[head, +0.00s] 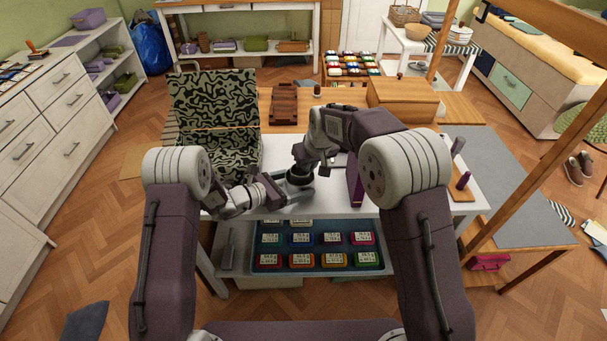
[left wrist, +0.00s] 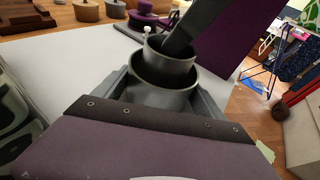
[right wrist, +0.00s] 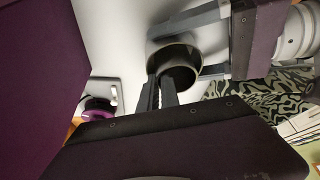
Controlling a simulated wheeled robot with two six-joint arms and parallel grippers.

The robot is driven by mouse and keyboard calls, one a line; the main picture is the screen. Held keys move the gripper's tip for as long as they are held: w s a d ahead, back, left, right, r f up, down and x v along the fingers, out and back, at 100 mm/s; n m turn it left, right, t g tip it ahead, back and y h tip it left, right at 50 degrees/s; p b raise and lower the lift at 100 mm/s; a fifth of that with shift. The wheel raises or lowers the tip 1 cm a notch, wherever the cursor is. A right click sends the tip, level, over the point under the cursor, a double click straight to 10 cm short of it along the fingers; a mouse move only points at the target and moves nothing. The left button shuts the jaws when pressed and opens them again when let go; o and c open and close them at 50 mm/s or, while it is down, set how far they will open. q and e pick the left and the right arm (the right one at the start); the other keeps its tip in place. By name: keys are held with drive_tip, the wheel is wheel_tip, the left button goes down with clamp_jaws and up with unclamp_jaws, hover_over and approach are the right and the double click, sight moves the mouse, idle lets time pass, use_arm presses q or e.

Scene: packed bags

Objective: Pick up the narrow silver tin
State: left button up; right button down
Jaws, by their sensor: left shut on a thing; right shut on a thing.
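The narrow silver tin (left wrist: 166,66) shows in the left wrist view as a short open cylinder. It is at the mouth of a wider silver tin (left wrist: 160,99); I cannot tell how deep it sits. My left gripper (head: 290,188) is shut on the wider tin, a finger on each side of it. My right gripper (right wrist: 162,92) is shut on the wall of the narrow tin, with a dark finger reaching into its mouth. In the head view, my arms and grippers hide most of both tins, low over the white table.
A purple upright panel (head: 354,180) stands right of the tins. A black-and-green patterned bag (head: 213,105) is open on the left. A brown wooden rack (head: 284,104) and a wooden box (head: 402,96) lie behind. A tray of labelled tins (head: 318,259) is below the tabletop.

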sight(288, 186)
use_arm(q)
drive_tip(key=o, duration=0.9)
drive_tip(key=v, duration=0.7)
drive_tip(key=shift+s+a+r, duration=0.1)
drive_tip(key=shift+s+a, duration=0.05)
drive_tip(key=shift+s, duration=0.05)
use_arm(e)
wheel_tip(288, 186, up, 10)
drive_tip(key=shift+f, duration=0.1)
